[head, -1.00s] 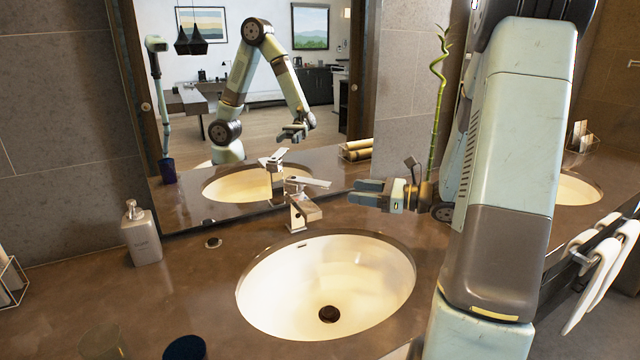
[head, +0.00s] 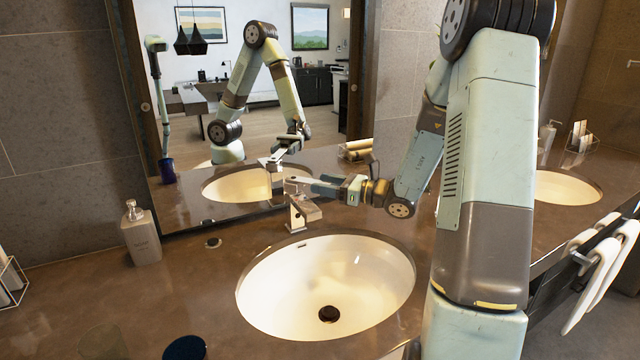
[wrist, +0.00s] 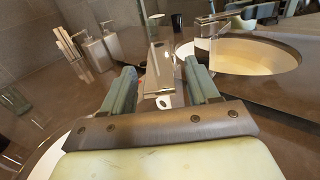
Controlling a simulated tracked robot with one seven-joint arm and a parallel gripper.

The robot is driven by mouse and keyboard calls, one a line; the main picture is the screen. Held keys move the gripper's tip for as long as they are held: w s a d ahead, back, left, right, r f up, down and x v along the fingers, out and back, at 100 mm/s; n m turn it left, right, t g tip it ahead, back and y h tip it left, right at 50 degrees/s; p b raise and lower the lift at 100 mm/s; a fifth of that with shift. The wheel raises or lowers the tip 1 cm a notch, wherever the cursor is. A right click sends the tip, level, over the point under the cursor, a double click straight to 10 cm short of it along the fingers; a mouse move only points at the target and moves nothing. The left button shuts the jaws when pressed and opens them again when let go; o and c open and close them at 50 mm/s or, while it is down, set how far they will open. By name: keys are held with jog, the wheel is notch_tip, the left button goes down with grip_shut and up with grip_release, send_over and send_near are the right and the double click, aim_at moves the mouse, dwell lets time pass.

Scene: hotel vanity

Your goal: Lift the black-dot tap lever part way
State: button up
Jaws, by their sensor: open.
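The chrome tap (head: 302,214) stands upright behind the near basin (head: 325,290). Its flat lever (head: 296,181) sits on top and is partly hidden by my gripper in the head view. My gripper (head: 322,187) points left at lever height. In the wrist view, my gripper (wrist: 160,88) is open, with one finger on each side of the lever (wrist: 160,68). A small dark spot shows on the chrome near the lever's close end. I cannot tell whether either finger touches the lever.
A mirror (head: 250,90) behind the counter reflects the tap and my arm. A soap bottle (head: 140,234) stands left of the basin. A dark blue round object (head: 186,347) is at the front edge of view.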

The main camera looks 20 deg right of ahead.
aim_at(308, 182)
jog(key=shift+x, duration=1.1)
grip_shut()
